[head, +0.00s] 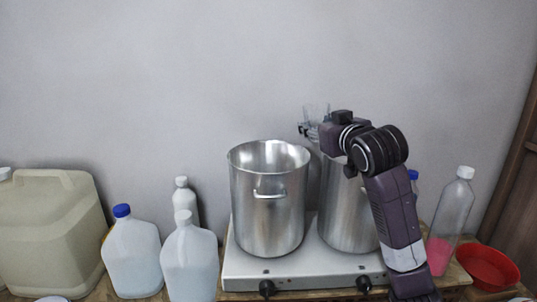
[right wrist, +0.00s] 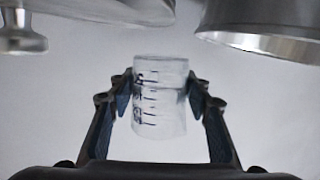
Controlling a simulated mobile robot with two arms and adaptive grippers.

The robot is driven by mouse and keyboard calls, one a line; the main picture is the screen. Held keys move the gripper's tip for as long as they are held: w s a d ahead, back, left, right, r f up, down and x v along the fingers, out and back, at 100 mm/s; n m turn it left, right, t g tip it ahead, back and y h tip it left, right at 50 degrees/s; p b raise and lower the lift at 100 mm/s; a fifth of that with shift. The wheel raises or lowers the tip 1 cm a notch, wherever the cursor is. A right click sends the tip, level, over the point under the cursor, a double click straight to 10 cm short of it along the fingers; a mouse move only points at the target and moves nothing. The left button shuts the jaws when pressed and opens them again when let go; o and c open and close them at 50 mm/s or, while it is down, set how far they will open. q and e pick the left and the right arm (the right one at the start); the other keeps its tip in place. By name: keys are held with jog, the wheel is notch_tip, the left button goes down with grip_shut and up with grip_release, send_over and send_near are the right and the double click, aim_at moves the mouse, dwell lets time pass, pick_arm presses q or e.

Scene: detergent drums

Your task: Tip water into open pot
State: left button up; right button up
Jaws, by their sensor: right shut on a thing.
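An open steel pot (head: 268,205) stands at the left of the stove, its mouth uncovered and its near handle facing me. A second steel pot (head: 345,215) stands to its right; my arm hides most of its top, so I cannot tell there whether it is covered. My right gripper (head: 313,131) is above and behind the gap between the pots. In the right wrist view it (right wrist: 160,95) is shut on a clear measuring cup (right wrist: 160,112) with dark scale marks. How much water it holds is unclear. My left gripper is out of view.
The two-burner stove (head: 310,268) sits on a wooden table. Left are several jugs: a beige canister (head: 48,235), a blue-capped jug (head: 132,258) and white-capped bottles (head: 190,262). Right are a bottle with pink liquid (head: 450,220) and a red bowl (head: 488,267). A wall stands behind.

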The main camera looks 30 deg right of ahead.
jog(key=shift+s+a+r+n, duration=0.1)
jog(key=shift+a+r+n, duration=0.1)
jog(key=shift+n, duration=0.1)
jog(key=shift+a+f+n+b, duration=0.2)
jog(key=shift+f+n+b, duration=0.1)
jog(key=shift+b, duration=0.15)
jog(key=shift+w+a+f+n+h+b, duration=0.25)
jog(key=shift+a+n+h+b, duration=0.1)
jog(key=shift+n, duration=0.15)
jog(key=shift+w+r+n+p, duration=0.1)
jog(key=shift+r+n+p, duration=0.2)
jog(key=shift+r+p, duration=0.1)
jog(key=shift+a+r+n, duration=0.15)
jog(key=shift+a+n, duration=0.1)
jog(key=shift+n, duration=0.05)
jog(key=shift+a, duration=0.2)
pick_arm(q)
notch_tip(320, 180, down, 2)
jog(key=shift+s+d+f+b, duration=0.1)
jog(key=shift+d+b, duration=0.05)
jog(key=shift+b, duration=0.55)
pick_arm(e)
jog(key=n, duration=0.2)
jog(key=a+n+h, duration=0.1)
jog(key=n, duration=0.1)
jog(key=shift+w+a+n, duration=0.1)
jog(key=shift+w+n, duration=0.05)
jog(key=shift+n, duration=0.15)
